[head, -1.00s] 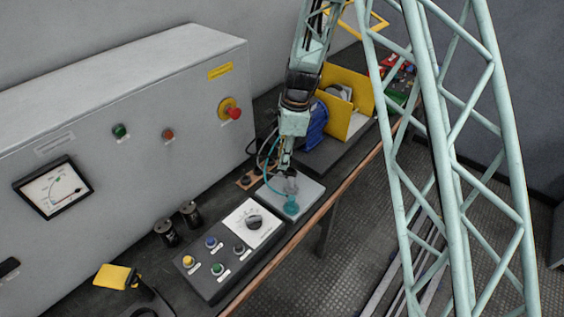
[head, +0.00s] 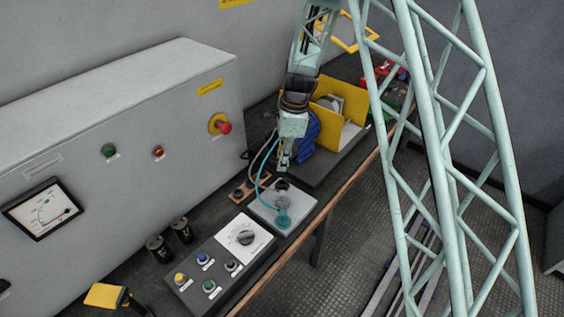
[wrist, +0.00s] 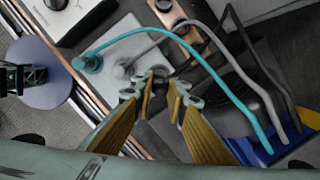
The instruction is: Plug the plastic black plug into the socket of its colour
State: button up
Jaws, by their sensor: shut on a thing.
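My gripper (wrist: 160,86) is shut on the black plug (wrist: 160,72), a small dark piece mostly hidden between its fingertips. In the head view, my gripper (head: 284,167) points down over the far part of a pale plate (head: 263,208), with the dark plug (head: 282,185) just below its tips. I cannot tell whether the plug touches the plate. A teal plug (wrist: 90,62) and a grey plug (wrist: 122,68) stand on the same plate in a row with it. A brown strip with dark round sockets (wrist: 187,31) lies beside the plate; their exact colours are unclear.
Teal, grey and black cables (wrist: 267,82) arc over the bench on the right of the wrist view. A control panel with a knob (head: 246,238) stands near the plate. A grey cabinet (head: 150,110) and yellow panels (head: 345,118) stand close by.

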aim_at(283, 173)
jog(key=shift+f, duration=0.1)
jog(key=shift+f+b, duration=1.8)
jog(key=shift+f, duration=0.65)
jog(key=shift+f+b, duration=0.3)
jog(key=shift+f, duration=1)
dwell(0.4)
jog(key=o, duration=0.9)
jog(key=shift+r, duration=0.2)
jog(key=shift+w+d+r, duration=0.1)
jog(key=shift+d+r, duration=0.2)
jog(key=shift+r, duration=1.6)
jog(key=shift+s+d+r, duration=0.1)
jog(key=shift+d+r, duration=0.2)
jog(key=shift+r, duration=1.65)
jog(key=shift+w+d+r, duration=0.1)
jog(key=shift+d+r, duration=0.2)
jog(key=shift+r, duration=1.6)
